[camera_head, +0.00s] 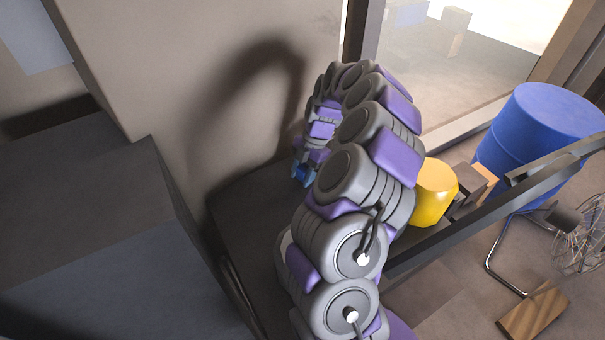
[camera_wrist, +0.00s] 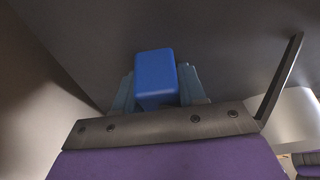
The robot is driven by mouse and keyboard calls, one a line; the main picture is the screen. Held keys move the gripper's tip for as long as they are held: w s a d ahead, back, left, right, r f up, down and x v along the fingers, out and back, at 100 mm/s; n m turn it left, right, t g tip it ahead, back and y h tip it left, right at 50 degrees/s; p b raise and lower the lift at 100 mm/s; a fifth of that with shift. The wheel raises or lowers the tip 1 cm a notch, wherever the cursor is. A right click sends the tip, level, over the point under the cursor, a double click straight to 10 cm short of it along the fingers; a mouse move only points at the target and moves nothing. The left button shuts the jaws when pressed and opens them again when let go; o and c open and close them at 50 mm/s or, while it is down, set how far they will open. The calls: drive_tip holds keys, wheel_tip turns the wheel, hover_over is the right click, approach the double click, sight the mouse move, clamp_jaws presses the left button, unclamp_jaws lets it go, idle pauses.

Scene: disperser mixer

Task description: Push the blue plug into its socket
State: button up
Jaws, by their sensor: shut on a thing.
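The blue plug (camera_wrist: 156,78) is a rounded block that sits between the two fingers of my gripper (camera_wrist: 157,95) in the wrist view. My gripper is shut on it. In the head view the plug is a small blue patch (camera_head: 301,172) at the end of my arm, near the beige wall and above the dark work surface (camera_head: 240,205). My arm hides much of that area. I cannot make out the socket in either view.
A large dark grey box (camera_head: 95,220) stands at the left. A yellow container (camera_head: 434,192) and small blocks stand right of my arm. A blue barrel (camera_head: 548,130) is behind a dark rail (camera_head: 480,215). A wooden block (camera_head: 533,312) lies on the floor.

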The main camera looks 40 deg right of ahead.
drive_tip(key=shift+f, duration=0.45)
drive_tip(key=o, duration=1.2)
drive_tip(key=shift+c, duration=0.2)
drive_tip(key=p+v, duration=0.2)
drive_tip(key=v, duration=1.5)
drive_tip(key=shift+r+p, duration=0.2)
drive_tip(key=shift+p, duration=0.2)
drive_tip(key=shift+d, duration=0.1)
